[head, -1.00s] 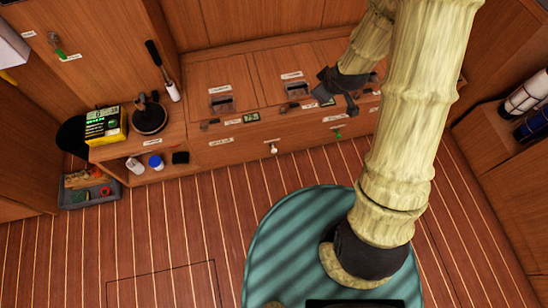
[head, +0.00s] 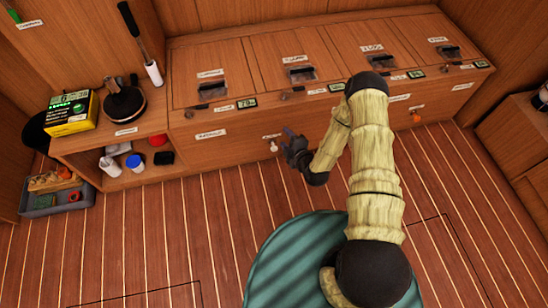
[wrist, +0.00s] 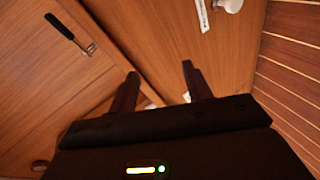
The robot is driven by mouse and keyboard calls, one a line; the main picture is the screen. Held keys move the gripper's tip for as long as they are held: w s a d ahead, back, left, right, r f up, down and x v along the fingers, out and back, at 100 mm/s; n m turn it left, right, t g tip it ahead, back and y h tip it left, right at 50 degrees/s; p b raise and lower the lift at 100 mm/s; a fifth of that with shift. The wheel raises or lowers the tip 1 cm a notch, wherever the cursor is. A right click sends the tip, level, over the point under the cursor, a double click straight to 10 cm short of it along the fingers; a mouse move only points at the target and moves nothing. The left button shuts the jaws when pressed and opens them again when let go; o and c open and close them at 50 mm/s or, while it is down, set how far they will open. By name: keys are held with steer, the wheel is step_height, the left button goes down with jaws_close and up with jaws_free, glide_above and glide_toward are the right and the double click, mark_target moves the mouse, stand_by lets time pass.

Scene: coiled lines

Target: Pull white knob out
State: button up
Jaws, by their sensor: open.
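The white knob (head: 273,146) sticks out of the wooden front of the long bench, under a small label. In the wrist view the white knob (wrist: 230,5) is at the top edge, partly cut off, to the right of the fingers and beyond them. My gripper (head: 286,140) is just right of the knob in the head view, close to the bench front. In the wrist view my gripper (wrist: 160,72) has its two dark fingers apart with nothing between them. I cannot tell from the head view whether a finger touches the knob.
An orange knob (head: 416,118) is farther right on the bench front. Lids with dark latches (head: 301,74) line the bench top. At left stand a yellow-black box (head: 71,113), a shelf with a blue-capped jar (head: 135,163) and a grey bin (head: 58,197).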

mark_target(274, 150)
steer(key=s+f+t+b, duration=0.1)
steer(key=s+f+b, duration=0.2)
steer(key=f, duration=0.3)
steer(key=s+f+t+h+b, duration=0.1)
steer(key=s+f+t+b, duration=0.1)
steer(key=f, duration=0.5)
steer(key=s+f+n+t+b, duration=0.1)
steer(key=s+f+t+b, duration=0.1)
steer(key=s+f+b, duration=0.2)
step_height(274, 150, down, 2)
steer(key=shift+f+h+b, duration=0.15)
steer(key=shift+h+b, duration=0.25)
steer(key=shift+b, duration=0.55)
steer(key=b+x, duration=1)
steer(key=x, duration=0.7)
steer(key=shift+w+a+f, duration=0.1)
steer(key=shift+w, duration=0.1)
